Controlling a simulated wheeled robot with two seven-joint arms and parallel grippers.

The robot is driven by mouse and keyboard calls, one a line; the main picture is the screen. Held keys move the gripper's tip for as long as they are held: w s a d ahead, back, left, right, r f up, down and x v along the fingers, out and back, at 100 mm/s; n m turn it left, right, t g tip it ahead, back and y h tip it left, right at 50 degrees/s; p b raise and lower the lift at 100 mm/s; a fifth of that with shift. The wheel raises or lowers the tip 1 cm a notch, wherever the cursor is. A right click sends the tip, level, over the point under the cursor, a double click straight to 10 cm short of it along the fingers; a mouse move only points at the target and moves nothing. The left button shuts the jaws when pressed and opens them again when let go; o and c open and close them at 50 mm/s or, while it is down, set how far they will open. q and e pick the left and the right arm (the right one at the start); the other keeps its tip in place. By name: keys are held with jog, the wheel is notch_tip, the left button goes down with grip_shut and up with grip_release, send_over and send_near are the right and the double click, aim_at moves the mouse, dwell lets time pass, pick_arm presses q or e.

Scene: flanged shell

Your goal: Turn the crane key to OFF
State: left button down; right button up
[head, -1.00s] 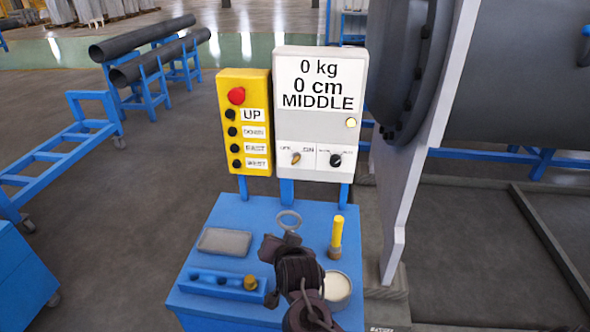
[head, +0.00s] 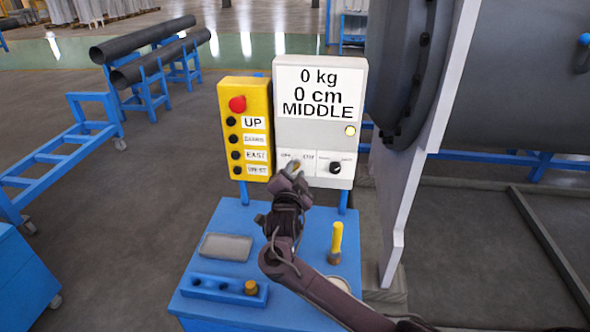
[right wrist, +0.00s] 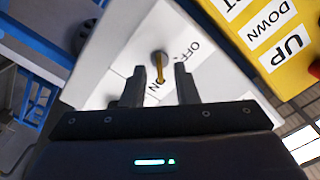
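The white control box (head: 318,110) shows "0 kg, 0 cm, MIDDLE" and a lit yellowish lamp (head: 350,131). The yellow crane key (right wrist: 160,67) sits on its lower face. In the right wrist view its handle points from its round base toward the partly hidden ON label (right wrist: 152,88); the OFF label (right wrist: 194,48) is to the right. My right gripper (head: 293,170) is at the key and covers part of it in the head view. Its two fingers are open on either side of the key, with gaps showing. My left gripper is not in view.
A black selector knob (head: 335,167) sits just right of the key. The yellow button panel (head: 245,125) with a red stop button stands left of the box. The blue table (head: 215,285) below holds a grey tray (head: 225,246) and a yellow-handled tool (head: 336,240). A large flanged shell (head: 510,75) stands right.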

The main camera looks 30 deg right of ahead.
jog(key=shift+w+d, duration=0.1)
jog(key=shift+w, duration=0.05)
grip_shut()
jog(key=shift+n, duration=0.3)
jog(key=n, duration=0.2)
jog(key=shift+n+p, duration=0.3)
jog(key=n+p, duration=0.1)
jog(key=n, duration=0.2)
jog(key=shift+n+p, duration=0.3)
jog(key=n+p, duration=0.3)
jog(key=n, duration=0.3)
jog(key=shift+r, duration=0.1)
jog(key=shift+n+p, duration=1.2)
jog(key=shift+n, duration=1.3)
jog(key=shift+f, duration=0.2)
